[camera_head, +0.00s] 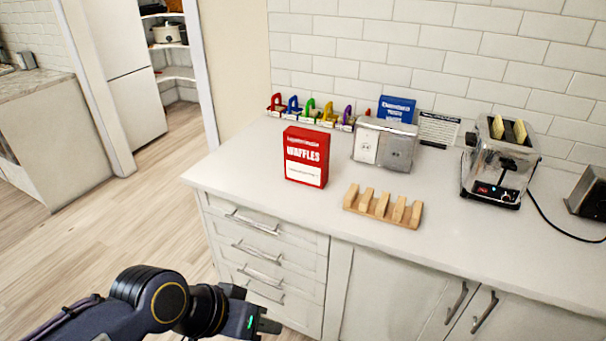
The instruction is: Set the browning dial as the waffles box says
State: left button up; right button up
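The red waffles box (306,157) stands upright on the white counter, left of the wooden rack. My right gripper is out of view.
A wooden slotted rack (383,207) lies near the counter's front edge. Behind stand several coloured clips (310,110), a metal outlet box (384,145), a blue box (397,107) and a printed card (438,129). A black cord (560,228) runs right of the toaster. Counter front is mostly clear.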

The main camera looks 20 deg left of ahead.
aim_at(505, 197)
jog(key=i+l+u, duration=0.1)
jog(key=l, duration=0.3)
jog(key=i+l+u, duration=0.15)
jog(key=l, duration=0.25)
jog(key=i+l+u, duration=0.1)
jog(key=i+l, duration=0.15)
jog(key=l, duration=0.15)
jog(key=i+l+u, duration=0.15)
jog(key=l, duration=0.3)
jog(key=i+l+u, duration=0.1)
jog(key=l, duration=0.3)
